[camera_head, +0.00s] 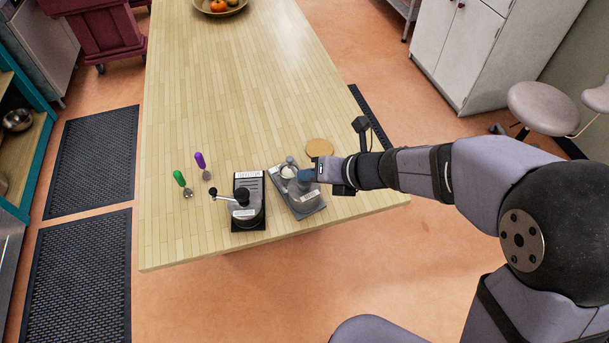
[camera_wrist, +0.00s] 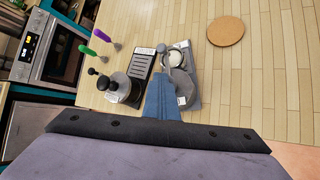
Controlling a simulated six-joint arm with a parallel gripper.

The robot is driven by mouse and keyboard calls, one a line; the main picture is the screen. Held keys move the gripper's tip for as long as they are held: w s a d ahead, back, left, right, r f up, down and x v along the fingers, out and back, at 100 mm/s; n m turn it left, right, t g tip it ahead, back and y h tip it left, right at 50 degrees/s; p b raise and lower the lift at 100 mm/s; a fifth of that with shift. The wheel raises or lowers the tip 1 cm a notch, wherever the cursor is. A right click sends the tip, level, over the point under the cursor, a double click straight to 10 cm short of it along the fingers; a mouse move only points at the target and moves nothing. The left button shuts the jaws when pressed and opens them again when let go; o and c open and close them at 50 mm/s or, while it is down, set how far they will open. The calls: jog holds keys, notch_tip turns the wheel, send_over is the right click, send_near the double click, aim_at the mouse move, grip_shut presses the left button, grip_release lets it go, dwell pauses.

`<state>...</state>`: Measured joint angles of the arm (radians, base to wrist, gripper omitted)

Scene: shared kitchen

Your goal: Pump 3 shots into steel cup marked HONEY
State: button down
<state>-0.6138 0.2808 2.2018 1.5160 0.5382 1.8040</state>
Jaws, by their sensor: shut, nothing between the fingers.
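My gripper (camera_head: 307,176) is shut and empty, pointing down over the grey dispenser at the right; its blue-grey fingers (camera_wrist: 162,97) cover part of that dispenser in the wrist view. The grey dispenser (camera_head: 307,197) stands on a grey base with a small white label. A steel cup with a pale inside (camera_head: 289,172) sits at its far side; it also shows in the wrist view (camera_wrist: 175,58). I cannot read a HONEY mark on it. Whether the fingers touch the pump top is hidden.
A black dispenser (camera_head: 246,214) with a knobbed arm and labelled slotted tray stands just left. Green (camera_head: 180,179) and purple-handled (camera_head: 201,161) tools lie further left. A round cork mat (camera_head: 320,147) lies behind the gripper. The far table is clear up to a fruit bowl (camera_head: 220,8).

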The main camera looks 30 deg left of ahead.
aim_at(309, 183)
jog(key=shift+f, duration=0.3)
jog(key=shift+r, duration=0.2)
jog(key=shift+r+p, duration=1.55)
jog(key=shift+p, duration=0.1)
notch_tip(309, 183, up, 6)
jog(key=p, duration=0.6)
